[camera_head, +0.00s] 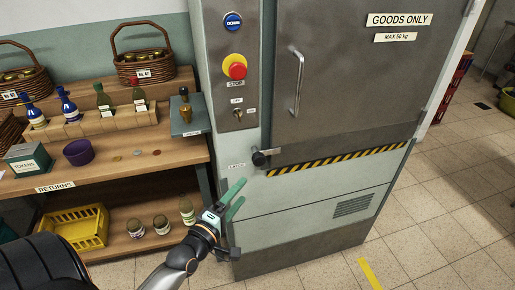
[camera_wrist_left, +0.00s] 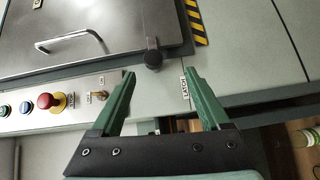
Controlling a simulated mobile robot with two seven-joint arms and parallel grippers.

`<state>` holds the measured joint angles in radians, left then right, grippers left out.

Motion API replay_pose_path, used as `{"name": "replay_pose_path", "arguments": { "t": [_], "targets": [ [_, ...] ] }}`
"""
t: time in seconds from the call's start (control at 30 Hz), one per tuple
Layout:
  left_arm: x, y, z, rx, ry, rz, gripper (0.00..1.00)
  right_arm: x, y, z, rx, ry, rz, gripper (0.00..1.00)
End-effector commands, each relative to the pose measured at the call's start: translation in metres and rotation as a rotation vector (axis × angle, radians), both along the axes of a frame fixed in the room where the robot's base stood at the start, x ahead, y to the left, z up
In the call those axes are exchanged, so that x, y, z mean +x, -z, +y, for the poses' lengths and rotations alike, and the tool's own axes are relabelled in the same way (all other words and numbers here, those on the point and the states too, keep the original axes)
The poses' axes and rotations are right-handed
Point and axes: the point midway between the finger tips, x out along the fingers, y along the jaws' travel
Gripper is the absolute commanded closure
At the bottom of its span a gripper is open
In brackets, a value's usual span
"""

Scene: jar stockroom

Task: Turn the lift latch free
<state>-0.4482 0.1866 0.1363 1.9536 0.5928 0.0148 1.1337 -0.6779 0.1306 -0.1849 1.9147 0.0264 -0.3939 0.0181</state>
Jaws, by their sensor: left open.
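The lift latch (camera_head: 260,158) is a small black knob with a short metal bar, low on the left edge of the grey lift door (camera_head: 345,80), beside the LATCH label (camera_head: 237,166). My left gripper (camera_head: 235,198) is open and empty, a little below and left of the latch, with its green fingers apart. In the left wrist view the latch knob (camera_wrist_left: 154,58) lies beyond the gap between the open fingers (camera_wrist_left: 158,95), not touched by them. My right gripper is not in view.
A control panel with a red stop button (camera_head: 235,67), blue DOWN button (camera_head: 233,21) and toggle (camera_head: 239,114) is above the latch. The door handle (camera_head: 297,82) sticks out. A wooden shelf (camera_head: 150,165) with bottles, baskets and a yellow crate (camera_head: 77,226) stands left. The floor right is clear.

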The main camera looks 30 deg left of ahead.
Motion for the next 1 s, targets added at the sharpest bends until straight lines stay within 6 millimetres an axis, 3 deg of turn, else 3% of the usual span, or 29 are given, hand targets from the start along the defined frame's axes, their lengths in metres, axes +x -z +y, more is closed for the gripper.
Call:
{"name": "replay_pose_path", "arguments": {
  "t": [0.13,0.37,0.8,1.0],
  "targets": [
    [0.010,-0.010,0.013,-0.062,-0.018,-0.035,0.21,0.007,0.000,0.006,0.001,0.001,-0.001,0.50],
    [0.027,-0.014,0.015,-0.070,-0.021,-0.045,0.21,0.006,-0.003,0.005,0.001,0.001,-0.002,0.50],
    [0.103,-0.013,0.020,-0.067,-0.019,-0.042,0.21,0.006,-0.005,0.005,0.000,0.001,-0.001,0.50],
    [0.126,-0.012,0.022,-0.068,-0.020,-0.039,0.21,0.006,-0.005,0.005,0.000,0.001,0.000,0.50]
  ]
}}
